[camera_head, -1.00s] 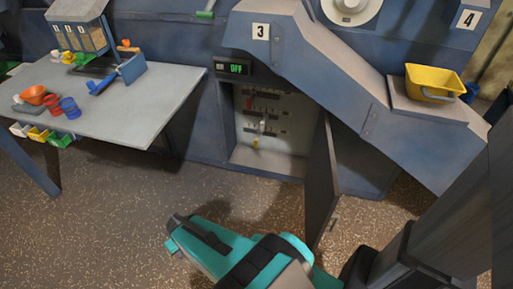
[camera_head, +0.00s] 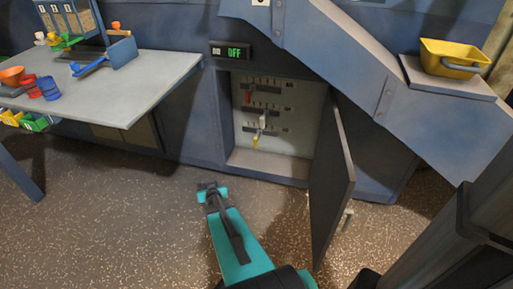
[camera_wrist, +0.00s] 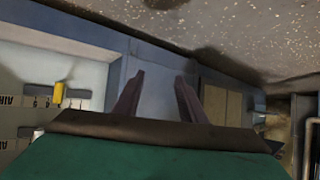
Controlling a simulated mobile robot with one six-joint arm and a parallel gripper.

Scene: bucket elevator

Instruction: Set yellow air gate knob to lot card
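The yellow air gate knob (camera_head: 255,141) is the lowest of several slider knobs on the pale panel inside an open cabinet. It also shows in the wrist view (camera_wrist: 58,92) at the left, beside a scale marked "AIR". A red knob (camera_head: 248,97) and a white knob (camera_head: 262,121) sit above it. My gripper (camera_head: 208,187) is in front of and below the cabinet, apart from the knob. In the wrist view its two fingers (camera_wrist: 156,95) stand apart with nothing between them. I cannot make out a lot card.
The cabinet door (camera_head: 333,180) stands open at the right of the opening. A display (camera_head: 232,51) above reads "OFF". A grey table (camera_head: 150,85) with cups and scoops is at the left. A yellow bucket (camera_head: 455,55) sits on a ledge at right. Speckled floor is clear in front.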

